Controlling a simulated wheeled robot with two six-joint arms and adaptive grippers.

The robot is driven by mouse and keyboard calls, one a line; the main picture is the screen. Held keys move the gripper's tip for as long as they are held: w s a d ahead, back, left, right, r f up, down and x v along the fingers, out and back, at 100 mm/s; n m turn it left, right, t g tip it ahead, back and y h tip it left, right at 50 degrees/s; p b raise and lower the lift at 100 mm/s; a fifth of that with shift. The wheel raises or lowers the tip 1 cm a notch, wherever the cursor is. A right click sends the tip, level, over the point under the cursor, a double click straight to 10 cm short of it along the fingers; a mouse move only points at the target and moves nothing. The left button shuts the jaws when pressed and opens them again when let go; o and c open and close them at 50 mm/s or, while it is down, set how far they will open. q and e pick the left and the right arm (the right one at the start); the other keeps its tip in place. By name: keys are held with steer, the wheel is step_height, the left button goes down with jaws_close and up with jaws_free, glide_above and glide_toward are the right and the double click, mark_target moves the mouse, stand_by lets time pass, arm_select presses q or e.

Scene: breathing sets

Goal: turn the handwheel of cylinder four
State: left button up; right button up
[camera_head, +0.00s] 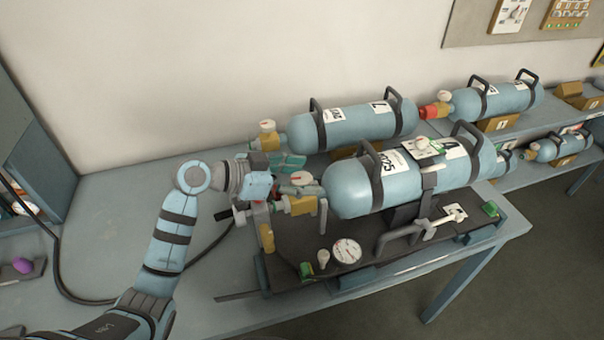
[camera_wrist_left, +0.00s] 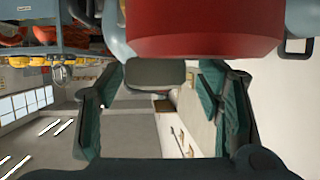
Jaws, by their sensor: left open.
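The front blue cylinder (camera_head: 352,190) lies in a dark stand on the bench, its valve end to the left. A strap and a tag partly cover its number, which I cannot read surely. Its brass valve (camera_head: 299,206) sits just right of my left gripper (camera_head: 283,177). This gripper, with teal finger pads, is at the valve end and partly hides it, so the handwheel is not clear in the head view. In the left wrist view, the open fingers (camera_wrist_left: 160,100) stand apart, and a large red round part (camera_wrist_left: 200,30) fills the top, very close. I cannot tell whether they touch it.
A second cylinder (camera_head: 350,128) lies behind, with its own brass valve (camera_head: 267,137). Another cylinder (camera_head: 495,101) with a red handwheel (camera_head: 428,111) lies farther right. A gauge (camera_head: 346,251) and a clamp bar (camera_head: 400,237) stand on the front stand. The bench's left part (camera_head: 120,205) is mostly clear.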

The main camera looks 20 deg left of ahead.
arm_select(q)
steer(key=shift+s+d, duration=0.1)
steer(key=shift+s, duration=0.15)
steer(key=shift+w, duration=0.15)
steer(key=c, duration=1.2)
steer(key=shift+r+n+t+y+p, duration=0.3)
steer(key=shift+n+t+y+p, duration=0.25)
steer(key=shift+p, duration=0.7)
steer(key=shift+f+n+t+p, duration=0.1)
steer(key=shift+n+t+p, duration=0.15)
steer(key=shift+n+p, duration=0.1)
steer(key=shift+f, duration=0.2)
steer(key=o, duration=1.2)
arm_select(e)
steer(key=r, duration=0.1)
steer(key=s+r, duration=0.1)
steer(key=shift+a+r, duration=0.1)
steer(key=shift+r, duration=0.3)
